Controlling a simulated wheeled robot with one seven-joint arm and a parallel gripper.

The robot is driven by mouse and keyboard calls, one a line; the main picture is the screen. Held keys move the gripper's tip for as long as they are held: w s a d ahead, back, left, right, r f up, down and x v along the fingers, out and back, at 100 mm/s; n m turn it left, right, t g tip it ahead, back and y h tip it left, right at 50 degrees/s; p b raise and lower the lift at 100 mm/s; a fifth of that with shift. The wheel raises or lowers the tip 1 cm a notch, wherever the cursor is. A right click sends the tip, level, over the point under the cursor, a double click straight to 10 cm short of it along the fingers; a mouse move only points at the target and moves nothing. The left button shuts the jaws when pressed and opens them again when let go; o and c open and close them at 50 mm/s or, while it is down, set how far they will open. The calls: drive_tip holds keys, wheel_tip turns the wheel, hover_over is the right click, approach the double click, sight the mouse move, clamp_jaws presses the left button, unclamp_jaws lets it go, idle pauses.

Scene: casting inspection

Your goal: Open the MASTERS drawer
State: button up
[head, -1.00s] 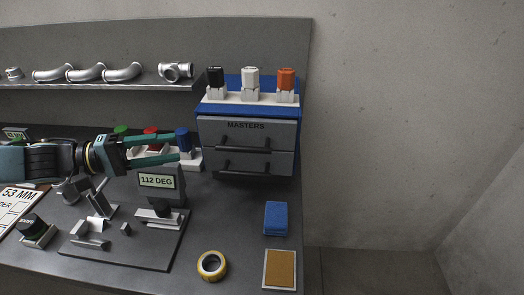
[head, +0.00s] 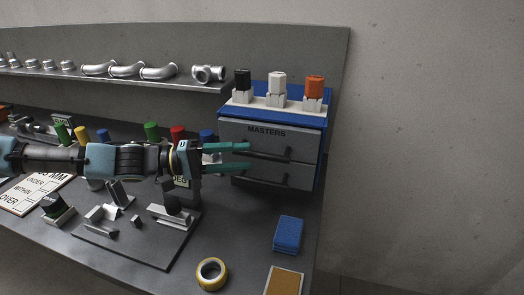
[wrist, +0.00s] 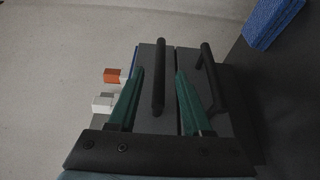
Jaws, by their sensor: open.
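The MASTERS drawer (head: 240,134) is the upper grey drawer of a cabinet with a blue top, and it is shut. Its dark bar handle (head: 268,152) runs across the front. My gripper (head: 248,157) is open and empty in front of the drawer, with its green fingers pointing at the cabinet. In the wrist view, the upper drawer's handle (wrist: 158,88) shows between the two spread fingers, with visible gaps on both sides. The lower drawer's handle (wrist: 206,68) lies to the right of the fingers there. My fingers partly hide the drawer front in the head view.
Black, white and orange pieces (head: 277,88) stand on the cabinet top. A blue block (head: 288,234), a yellow tape roll (head: 212,273) and a brown pad (head: 284,282) lie near the bench's right edge. A plate with gauge parts (head: 150,245) is below my arm.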

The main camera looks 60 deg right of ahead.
sight(261, 153)
drive_tip(key=p+x, duration=0.1)
drive_tip(key=x, duration=0.4)
clamp_jaws()
idle(0.4)
idle(1.0)
